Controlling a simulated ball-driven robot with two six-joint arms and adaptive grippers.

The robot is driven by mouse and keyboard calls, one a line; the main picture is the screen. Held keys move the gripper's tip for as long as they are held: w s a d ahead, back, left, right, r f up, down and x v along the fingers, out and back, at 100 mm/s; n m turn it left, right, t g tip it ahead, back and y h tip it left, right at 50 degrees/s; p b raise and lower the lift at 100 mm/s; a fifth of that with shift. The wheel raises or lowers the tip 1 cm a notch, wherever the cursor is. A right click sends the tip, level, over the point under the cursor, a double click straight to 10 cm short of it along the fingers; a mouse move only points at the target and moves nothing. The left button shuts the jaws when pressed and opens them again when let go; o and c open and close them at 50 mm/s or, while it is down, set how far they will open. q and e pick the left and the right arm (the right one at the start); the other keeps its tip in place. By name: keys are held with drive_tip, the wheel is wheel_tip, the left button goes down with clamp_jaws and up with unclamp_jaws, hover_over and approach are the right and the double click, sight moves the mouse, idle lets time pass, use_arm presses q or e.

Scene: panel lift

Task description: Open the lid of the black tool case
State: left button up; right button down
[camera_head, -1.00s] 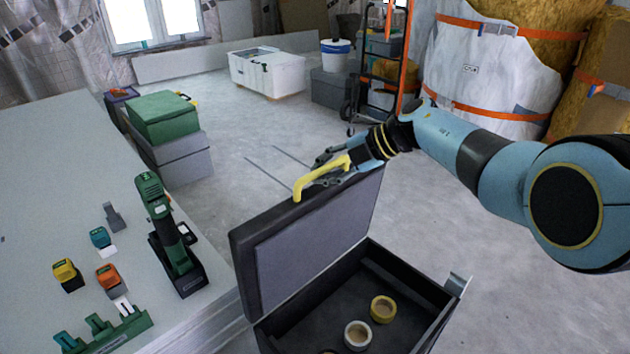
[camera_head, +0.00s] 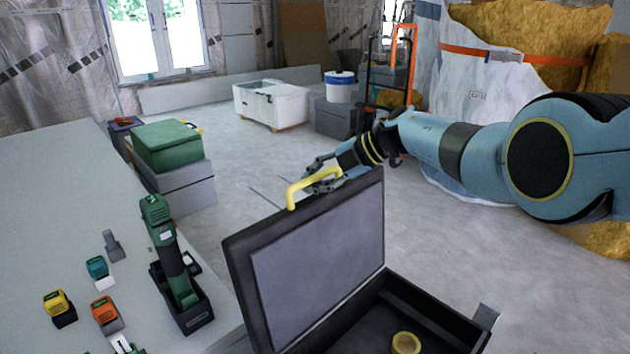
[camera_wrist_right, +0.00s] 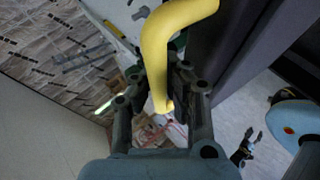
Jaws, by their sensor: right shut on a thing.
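The black tool case shows in the head view, with its lid (camera_head: 318,262) standing up and its grey inner face turned to me. The open case body (camera_head: 437,312) lies below it, cut off by the lower edge. A yellow handle (camera_head: 292,192) sits at the lid's top edge. My right gripper (camera_head: 318,182) is at the handle and shut on it. In the right wrist view the handle (camera_wrist_right: 156,60) passes between the fingers of the right gripper (camera_wrist_right: 168,105). My left gripper is not in view.
A yellow tape roll (camera_head: 406,343) lies in the case. A pale table (camera_head: 60,200) at left holds a green drill (camera_head: 172,255) and several small tools. Grey and green boxes (camera_head: 168,145) stand behind it. Bare floor lies beyond the lid.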

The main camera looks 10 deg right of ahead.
drive_tip(key=c, duration=1.3)
unclamp_jaws()
drive_tip(key=shift+w+r, duration=0.1)
drive_tip(key=shift+r, duration=0.25)
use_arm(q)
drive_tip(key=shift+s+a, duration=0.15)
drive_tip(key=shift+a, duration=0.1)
use_arm(e)
drive_tip(key=shift+f, duration=0.15)
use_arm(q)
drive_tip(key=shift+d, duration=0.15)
use_arm(e)
drive_tip(key=shift+s+d+r, duration=0.3)
drive_tip(key=shift+d+r, duration=0.05)
drive_tip(key=shift+d, duration=0.25)
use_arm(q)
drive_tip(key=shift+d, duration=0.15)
use_arm(e)
drive_tip(key=v, duration=1)
drive_tip(key=shift+s+d+r, duration=0.1)
drive_tip(key=shift+r, duration=0.15)
drive_tip(key=shift+f, duration=0.1)
